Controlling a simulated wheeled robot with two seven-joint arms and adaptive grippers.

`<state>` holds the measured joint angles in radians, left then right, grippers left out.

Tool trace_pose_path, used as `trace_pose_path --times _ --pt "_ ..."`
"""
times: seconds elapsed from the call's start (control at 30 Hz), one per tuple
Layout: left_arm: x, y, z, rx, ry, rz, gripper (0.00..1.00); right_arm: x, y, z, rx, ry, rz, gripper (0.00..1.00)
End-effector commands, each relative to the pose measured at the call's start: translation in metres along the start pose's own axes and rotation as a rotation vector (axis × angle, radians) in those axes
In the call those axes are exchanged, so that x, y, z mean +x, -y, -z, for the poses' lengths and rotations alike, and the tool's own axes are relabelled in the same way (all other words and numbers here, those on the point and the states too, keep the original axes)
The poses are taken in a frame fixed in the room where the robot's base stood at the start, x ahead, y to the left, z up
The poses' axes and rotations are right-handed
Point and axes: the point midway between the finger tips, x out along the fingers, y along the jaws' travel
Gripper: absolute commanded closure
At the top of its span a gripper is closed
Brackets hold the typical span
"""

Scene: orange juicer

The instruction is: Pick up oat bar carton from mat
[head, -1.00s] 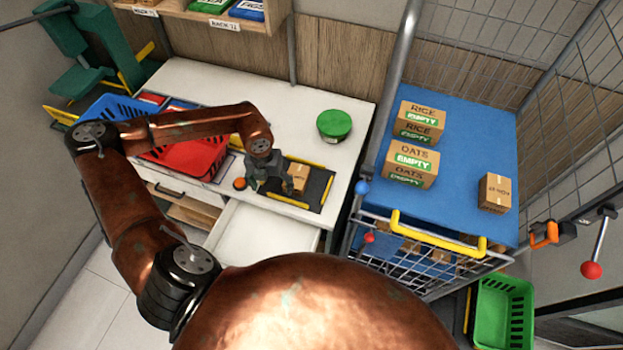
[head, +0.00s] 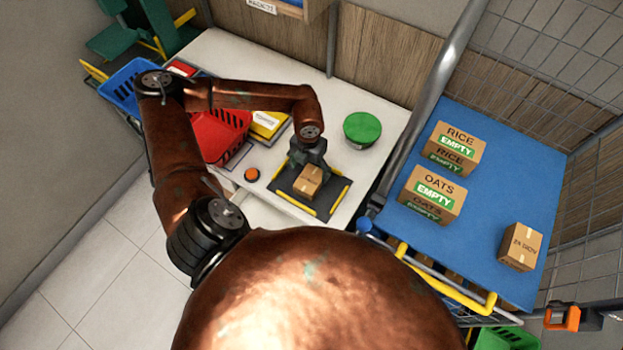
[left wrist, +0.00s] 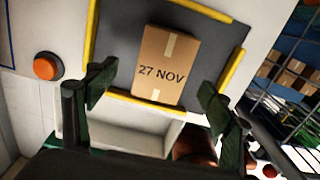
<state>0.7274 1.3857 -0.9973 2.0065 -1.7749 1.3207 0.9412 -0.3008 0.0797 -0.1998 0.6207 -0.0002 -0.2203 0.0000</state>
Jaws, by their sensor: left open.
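A small brown carton (head: 308,181) sits on the dark mat (head: 328,198) with yellow edge strips, on the white table. In the left wrist view the carton (left wrist: 167,66) shows pale tape and the print "27 NOV"; no oat bar label can be read. My left gripper (head: 303,163) is at the carton's far side in the head view. In the left wrist view its two dark green fingers (left wrist: 152,88) are open, one on each side of the carton's near end, with gaps to it. My right gripper is not in view.
An orange button (head: 251,174) is left of the mat, and a green-lidded tub (head: 362,128) stands behind it. A red basket (head: 213,136) and a blue basket (head: 124,88) are farther left. A blue-topped cart (head: 509,143) with several cartons stands right.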

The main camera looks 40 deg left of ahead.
Motion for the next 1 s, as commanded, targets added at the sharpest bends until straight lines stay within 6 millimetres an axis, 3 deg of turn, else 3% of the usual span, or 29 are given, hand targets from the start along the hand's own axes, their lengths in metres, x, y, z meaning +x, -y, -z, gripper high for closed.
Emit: trace_pose_path --times 0.17,0.43,0.73,1.0 --pt "0.018 0.004 0.0 0.006 -0.002 0.001 0.25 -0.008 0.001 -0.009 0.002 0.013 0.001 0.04" --pt "0.054 0.004 0.001 0.003 0.001 0.001 0.25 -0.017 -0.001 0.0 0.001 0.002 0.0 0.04" --pt "0.059 0.002 0.002 0.002 0.001 0.0 0.26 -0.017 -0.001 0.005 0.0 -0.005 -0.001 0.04" --pt "0.059 0.002 0.002 0.001 0.001 0.0 0.45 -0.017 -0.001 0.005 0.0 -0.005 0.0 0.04"
